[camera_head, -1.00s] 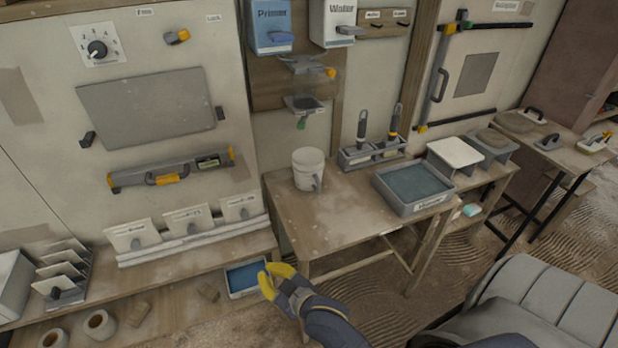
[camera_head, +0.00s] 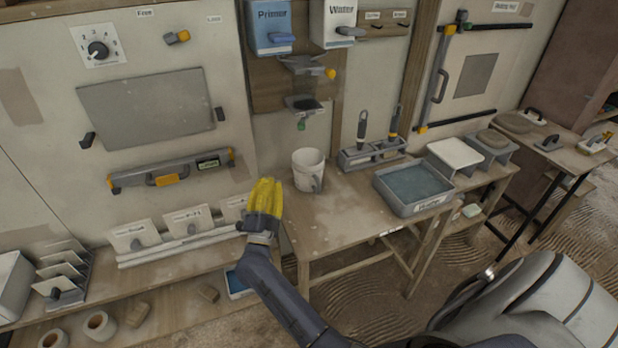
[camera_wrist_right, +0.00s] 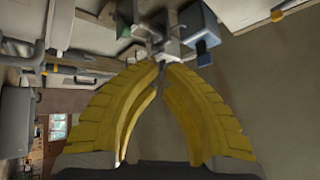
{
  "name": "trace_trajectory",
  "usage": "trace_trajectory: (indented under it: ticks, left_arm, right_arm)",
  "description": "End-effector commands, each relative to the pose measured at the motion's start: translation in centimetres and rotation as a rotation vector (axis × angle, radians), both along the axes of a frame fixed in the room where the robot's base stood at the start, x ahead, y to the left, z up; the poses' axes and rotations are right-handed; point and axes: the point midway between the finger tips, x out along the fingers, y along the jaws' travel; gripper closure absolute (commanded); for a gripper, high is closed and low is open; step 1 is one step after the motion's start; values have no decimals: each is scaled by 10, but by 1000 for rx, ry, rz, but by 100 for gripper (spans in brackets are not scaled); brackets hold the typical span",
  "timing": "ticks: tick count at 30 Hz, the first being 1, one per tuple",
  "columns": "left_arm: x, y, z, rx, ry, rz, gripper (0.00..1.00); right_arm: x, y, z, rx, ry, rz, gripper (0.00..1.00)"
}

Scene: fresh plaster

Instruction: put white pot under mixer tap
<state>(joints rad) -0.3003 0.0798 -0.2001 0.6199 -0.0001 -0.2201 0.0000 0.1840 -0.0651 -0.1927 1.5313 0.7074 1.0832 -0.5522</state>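The white pot (camera_head: 308,163) stands upright on the wooden table, with a grey handle on its front. A small tap with a green tip (camera_head: 302,124) hangs under a grey hopper (camera_head: 303,104) on the wall, above and behind the pot; I cannot tell whether they line up in depth. My right gripper (camera_head: 267,183), with yellow fingers, is left of the pot and apart from it, pointing up in the picture. In the right wrist view its fingertips (camera_wrist_right: 160,66) come together with nothing seen between them. My left gripper is not in view.
Primer (camera_head: 270,22) and Water (camera_head: 334,22) dispensers hang on the wall above a yellow-ended lever (camera_head: 330,73). Right of the pot stand a tool rack (camera_head: 372,153) and a blue-grey tray (camera_head: 412,187). The table (camera_head: 335,225) in front of the pot is clear.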

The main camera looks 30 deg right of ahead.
Motion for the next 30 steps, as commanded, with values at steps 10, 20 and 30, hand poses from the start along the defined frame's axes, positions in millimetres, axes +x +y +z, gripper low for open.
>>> trace_trajectory:
  ticks: [10, 20, 30]
  left_arm:
    - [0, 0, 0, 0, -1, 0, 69]
    - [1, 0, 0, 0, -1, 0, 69]
    - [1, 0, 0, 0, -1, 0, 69]
  right_arm:
    - [4, -46, -51, 460, -110, -305, 100]
    - [-1, -51, -87, 671, -130, -458, 100]
    - [5, -82, -90, 685, -131, -472, 100]
